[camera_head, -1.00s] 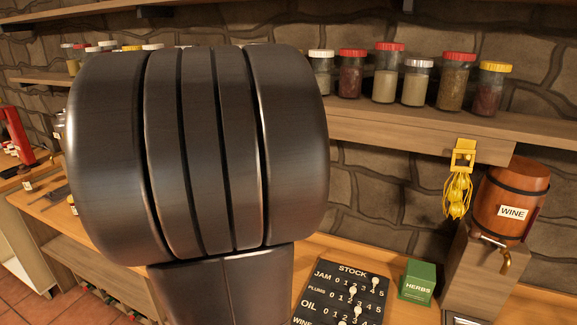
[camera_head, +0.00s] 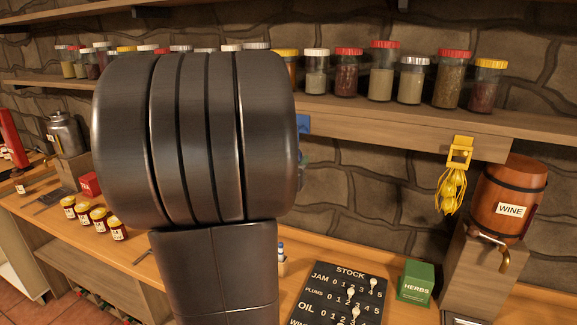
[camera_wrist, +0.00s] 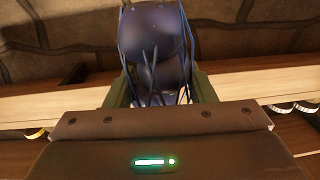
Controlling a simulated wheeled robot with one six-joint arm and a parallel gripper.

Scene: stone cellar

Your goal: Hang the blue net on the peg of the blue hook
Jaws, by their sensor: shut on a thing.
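The blue net (camera_wrist: 155,45) fills the upper middle of the wrist view, with dark blue round contents and thin blue strings. My gripper (camera_wrist: 160,95) is shut on it, with the strings running down between the fingers. In the head view my own arm hides the gripper and most of the net. The blue hook (camera_head: 303,124) shows only as a blue sliver on the shelf's front edge, right of my arm. A small bluish patch below it may be part of the net. The hook's peg is hidden, so I cannot tell whether the net touches it.
A yellow hook (camera_head: 460,150) holding a yellow net (camera_head: 452,190) hangs further right on the same shelf edge (camera_head: 400,133). Jars (camera_head: 383,72) line the shelf. A wine barrel (camera_head: 508,200), a green herbs box (camera_head: 416,283) and a stock board (camera_head: 345,295) stand at right.

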